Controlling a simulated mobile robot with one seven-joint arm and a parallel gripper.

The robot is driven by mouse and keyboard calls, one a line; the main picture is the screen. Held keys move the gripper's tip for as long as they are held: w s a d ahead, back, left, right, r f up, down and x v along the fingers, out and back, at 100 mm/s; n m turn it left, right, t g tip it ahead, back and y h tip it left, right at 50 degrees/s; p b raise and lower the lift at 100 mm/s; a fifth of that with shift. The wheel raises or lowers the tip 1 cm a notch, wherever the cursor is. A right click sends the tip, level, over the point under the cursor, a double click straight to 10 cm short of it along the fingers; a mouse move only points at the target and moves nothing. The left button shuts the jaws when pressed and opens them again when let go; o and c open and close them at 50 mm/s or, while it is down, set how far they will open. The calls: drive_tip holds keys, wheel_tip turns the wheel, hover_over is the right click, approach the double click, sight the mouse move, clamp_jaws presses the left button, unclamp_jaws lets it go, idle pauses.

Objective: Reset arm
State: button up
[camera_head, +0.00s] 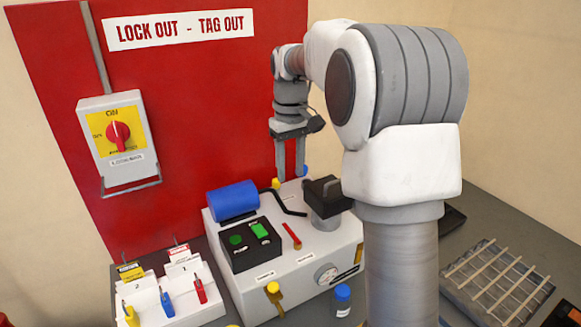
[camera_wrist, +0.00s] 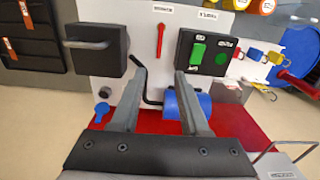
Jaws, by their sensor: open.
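My gripper (camera_head: 290,172) hangs pointing down over the back of the white bender machine (camera_head: 285,262), in front of the red board. Its two fingers are parallel and apart, with nothing between them. In the wrist view my gripper (camera_wrist: 159,76) also shows spread fingers. Beyond them are a bent black rod (camera_wrist: 146,88) and a blue cylinder (camera_wrist: 199,103). My arm hides part of the machine's right side in the head view.
The red board (camera_head: 215,85) carries a lockout switch (camera_head: 118,140) at left. On the machine are a black button box (camera_head: 250,244), a red lever (camera_head: 292,236) and a black clamp block (camera_head: 326,196). A padlock stand (camera_head: 185,290) is front left, and a wire rack (camera_head: 495,283) lies right.

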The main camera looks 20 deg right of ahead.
drive_tip(key=s+a+r+t, duration=0.2)
drive_tip(key=s+r, duration=0.3)
drive_tip(key=s, duration=0.2)
drive_tip(key=s+a+f+m+t, duration=0.1)
drive_tip(key=s+a, duration=0.1)
drive_tip(key=s, duration=0.8)
drive_tip(key=s+a+f+m+t, duration=0.1)
drive_tip(key=s+a+f+t, duration=0.1)
drive_tip(key=s, duration=0.8)
drive_tip(key=shift+s+t, duration=0.15)
drive_tip(key=shift+t, duration=0.15)
drive_tip(key=shift+f, duration=0.1)
